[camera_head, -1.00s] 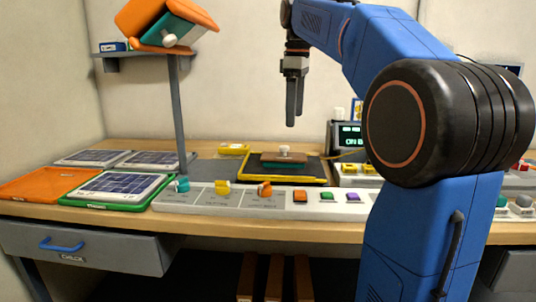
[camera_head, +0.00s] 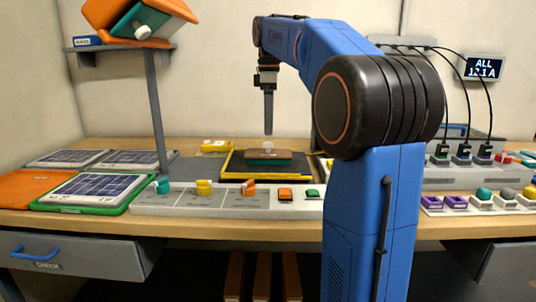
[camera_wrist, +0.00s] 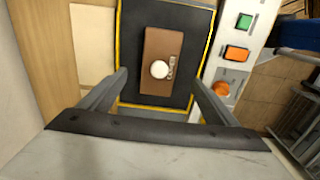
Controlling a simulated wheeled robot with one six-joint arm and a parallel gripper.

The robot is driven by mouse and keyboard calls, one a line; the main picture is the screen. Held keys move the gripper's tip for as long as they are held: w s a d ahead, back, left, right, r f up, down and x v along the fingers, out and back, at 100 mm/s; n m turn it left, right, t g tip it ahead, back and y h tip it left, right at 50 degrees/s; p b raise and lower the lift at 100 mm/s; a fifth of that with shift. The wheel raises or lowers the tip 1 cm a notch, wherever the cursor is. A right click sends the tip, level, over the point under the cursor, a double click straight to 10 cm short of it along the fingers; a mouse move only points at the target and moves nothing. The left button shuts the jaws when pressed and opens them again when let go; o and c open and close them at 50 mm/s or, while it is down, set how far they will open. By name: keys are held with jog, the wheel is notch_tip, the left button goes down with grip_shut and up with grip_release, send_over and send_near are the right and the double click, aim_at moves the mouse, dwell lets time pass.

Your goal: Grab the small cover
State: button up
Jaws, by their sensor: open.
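The small cover (camera_head: 262,154) is a brown plate with a pale round knob, sitting on a teal block on the dark, yellow-edged mat. In the wrist view the brown cover (camera_wrist: 156,80) with its white knob (camera_wrist: 159,69) lies ahead of the jaws, between their lines. My gripper (camera_head: 268,133) points down and hangs above the cover, apart from it. In the wrist view my gripper (camera_wrist: 158,90) shows two spread fingers with nothing between them.
Coloured switches (camera_head: 250,188) line the panel in front of the mat. Solar panels (camera_head: 95,188) lie at left. A shelf on a post (camera_head: 155,110) holds an orange and teal box (camera_head: 140,20). Cabled connectors (camera_head: 462,152) stand at right.

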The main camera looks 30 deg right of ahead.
aim_at(268, 142)
jog(key=shift+w+f, duration=0.1)
jog(key=shift+f, duration=4.1)
jog(key=shift+c, duration=0.6)
jog(key=c, duration=1.1)
